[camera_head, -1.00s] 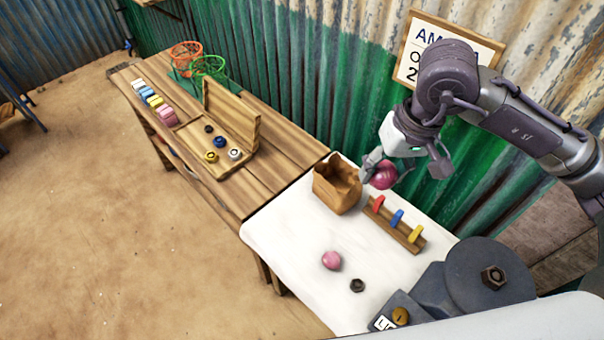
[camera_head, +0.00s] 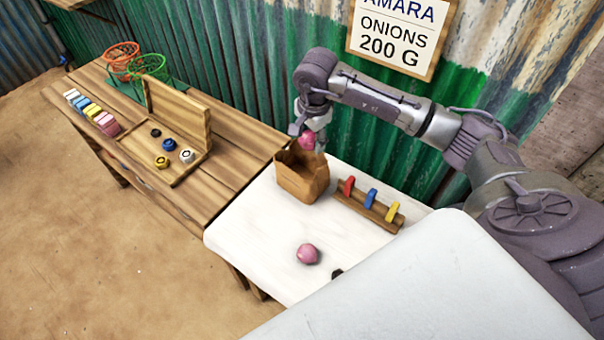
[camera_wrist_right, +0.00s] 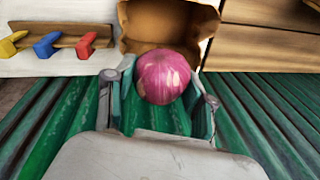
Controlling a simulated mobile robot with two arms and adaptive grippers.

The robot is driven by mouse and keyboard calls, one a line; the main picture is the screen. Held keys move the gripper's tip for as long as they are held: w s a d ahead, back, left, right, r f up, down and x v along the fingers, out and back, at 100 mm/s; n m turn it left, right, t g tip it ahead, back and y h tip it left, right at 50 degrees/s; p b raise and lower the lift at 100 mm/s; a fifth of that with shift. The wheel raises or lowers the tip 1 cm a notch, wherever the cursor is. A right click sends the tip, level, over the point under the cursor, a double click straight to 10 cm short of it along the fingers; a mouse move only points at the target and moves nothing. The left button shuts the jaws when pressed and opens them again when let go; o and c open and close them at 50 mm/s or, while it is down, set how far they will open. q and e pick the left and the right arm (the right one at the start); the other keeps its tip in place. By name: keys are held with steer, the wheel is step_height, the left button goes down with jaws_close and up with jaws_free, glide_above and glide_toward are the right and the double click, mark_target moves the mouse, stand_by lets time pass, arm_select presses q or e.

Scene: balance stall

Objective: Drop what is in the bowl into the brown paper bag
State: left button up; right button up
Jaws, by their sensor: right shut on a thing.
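My right gripper (camera_head: 309,137) is shut on a pink onion (camera_head: 308,140) and holds it above the back right rim of the brown paper bag (camera_head: 300,183). The bag stands open on the white table. In the right wrist view the onion (camera_wrist_right: 163,76) sits between the two fingers, with the open bag (camera_wrist_right: 165,22) beyond it. A second pink onion (camera_head: 307,253) lies on the white table in front of the bag. The bowl is not visible; the scale is largely out of view. My left gripper is not in view.
A wooden rack (camera_head: 362,208) with red, blue and yellow pegs stands right of the bag. A wooden table (camera_head: 228,165) with a tray (camera_head: 180,180), coloured blocks and wire baskets adjoins on the left. A green corrugated wall (camera_head: 235,85) with a sign (camera_head: 400,35) rises behind.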

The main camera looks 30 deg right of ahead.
mark_target(310, 152)
step_height(310, 152, down, 5)
steer(key=b, duration=0.2)
steer(key=shift+f+b, duration=0.2)
steer(key=shift+b, duration=0.1)
steer(key=o, duration=1.3)
steer(key=r, duration=0.4)
steer(key=s+r, duration=0.1)
steer(key=r, duration=0.3)
steer(key=s+a+r, duration=0.1)
steer(key=r, duration=0.3)
steer(key=shift+f, duration=0.15)
